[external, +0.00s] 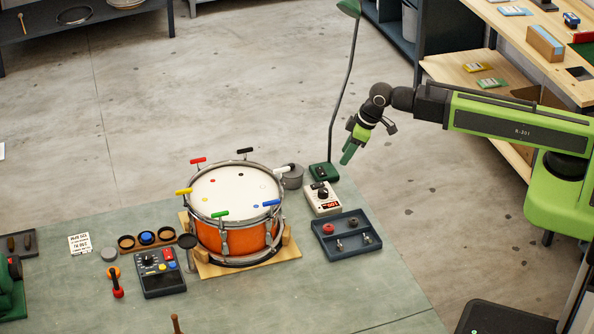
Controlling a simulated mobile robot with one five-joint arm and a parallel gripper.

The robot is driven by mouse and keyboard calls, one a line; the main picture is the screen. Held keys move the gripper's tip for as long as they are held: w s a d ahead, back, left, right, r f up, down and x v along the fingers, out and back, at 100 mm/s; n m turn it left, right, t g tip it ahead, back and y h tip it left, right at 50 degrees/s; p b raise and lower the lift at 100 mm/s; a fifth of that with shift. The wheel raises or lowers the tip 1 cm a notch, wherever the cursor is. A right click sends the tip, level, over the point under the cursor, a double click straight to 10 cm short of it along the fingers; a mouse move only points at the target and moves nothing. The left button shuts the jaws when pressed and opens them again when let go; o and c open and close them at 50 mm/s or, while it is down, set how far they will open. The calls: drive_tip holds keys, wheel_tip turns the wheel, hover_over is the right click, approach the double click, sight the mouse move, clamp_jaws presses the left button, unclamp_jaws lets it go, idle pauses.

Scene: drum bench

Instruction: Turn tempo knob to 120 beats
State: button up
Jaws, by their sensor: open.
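A small cream box (316,206) stands on the bench, right of the drum. It has a dark knob (322,192) on its top and a red lit display (330,205); the digits are too small to read surely. This looks like the tempo box, and the knob's pointer cannot be made out. My gripper (348,155) is open and empty in the air, above and to the right of the box in the picture, apart from it. Its green fingers point down and left.
An orange drum (238,240) with coloured keys around its rim stands on a wooden base left of the box. A green lamp base (323,173) is behind the box. A dark tray (362,246) with small parts lies in front. A black control unit (160,285) sits further left.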

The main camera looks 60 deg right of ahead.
sight(324, 191)
drive_tip(key=b+x, duration=1.5)
drive_tip(key=x, duration=0.2)
drive_tip(key=shift+s, duration=0.15)
drive_tip(key=shift+r, duration=0.1)
clamp_jaws()
